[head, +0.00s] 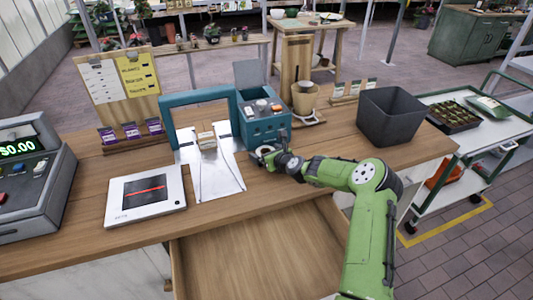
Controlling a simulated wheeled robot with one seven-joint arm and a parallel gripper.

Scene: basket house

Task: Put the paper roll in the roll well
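My gripper (267,157) is low over the wooden counter, just in front of the teal machine (257,134). A small white round thing (266,150), which looks like the paper roll, shows at its dark fingertips. It is too small to tell whether the fingers are closed on it or only beside it. The teal machine has several coloured knobs or buttons on top and a grey raised panel (249,72) behind. I cannot make out the roll well for certain.
A flat scanner (146,194) and cash register (32,180) are left. A dark bin (390,116) stands right. An open drawer (262,250) is below the counter.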

